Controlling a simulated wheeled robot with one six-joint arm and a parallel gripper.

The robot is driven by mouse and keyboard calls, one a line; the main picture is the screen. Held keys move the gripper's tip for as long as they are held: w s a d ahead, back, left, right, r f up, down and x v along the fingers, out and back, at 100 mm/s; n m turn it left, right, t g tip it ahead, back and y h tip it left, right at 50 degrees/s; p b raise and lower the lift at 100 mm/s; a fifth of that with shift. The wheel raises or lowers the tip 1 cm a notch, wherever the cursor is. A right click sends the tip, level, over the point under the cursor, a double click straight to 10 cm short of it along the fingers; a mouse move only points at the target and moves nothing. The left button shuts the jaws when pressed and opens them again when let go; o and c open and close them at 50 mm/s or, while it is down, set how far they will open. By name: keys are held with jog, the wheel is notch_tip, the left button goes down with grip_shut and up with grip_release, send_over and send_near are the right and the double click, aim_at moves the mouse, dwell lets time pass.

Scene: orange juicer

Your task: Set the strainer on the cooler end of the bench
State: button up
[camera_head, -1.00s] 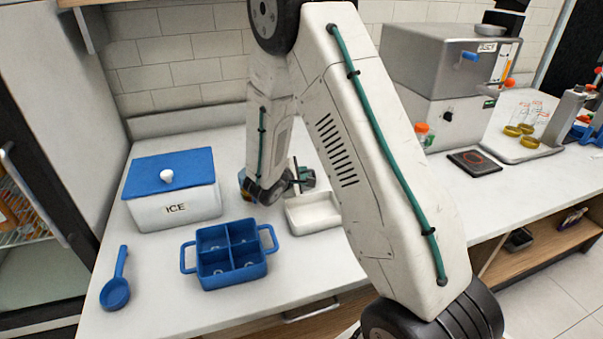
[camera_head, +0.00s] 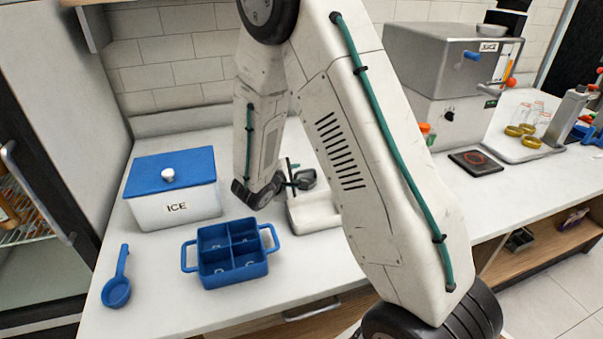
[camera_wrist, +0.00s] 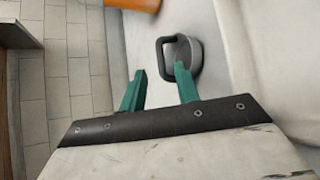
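A grey round piece with a black loop handle (camera_wrist: 187,52), possibly the strainer, lies just past my fingertips in the wrist view. In the head view a dark grey piece (camera_head: 306,179) shows beside my gripper (camera_head: 292,174), behind the white tray (camera_head: 318,222). My gripper's two teal fingers (camera_wrist: 160,85) stand apart in the wrist view. The right fingertip overlaps the handle's edge; I cannot tell whether they touch. Nothing is clearly clamped between the fingers. The white ICE cooler (camera_head: 178,208) with a blue lid stands at the bench's left end.
A blue divided caddy (camera_head: 232,268) and a blue scoop (camera_head: 116,290) lie in front of the cooler. Free bench (camera_head: 165,285) shows between them. A grey juice machine (camera_head: 440,65) stands to the right, beyond my arm. An orange thing (camera_wrist: 138,3) shows at the wrist view's top.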

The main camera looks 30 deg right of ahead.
jog(key=v, duration=0.7)
jog(key=s+d+r+m+g+y, duration=0.3)
jog(key=s+r+m+g, duration=0.4)
jog(key=s+r, duration=0.85)
jog(key=s+a+r+m+t+y, duration=0.2)
jog(key=s+a+y, duration=0.7)
jog(key=s, duration=0.6)
jog(key=shift+a+r+m+t, duration=0.3)
jog(key=shift+a+r+m, duration=0.3)
jog(key=shift+a+r, duration=0.3)
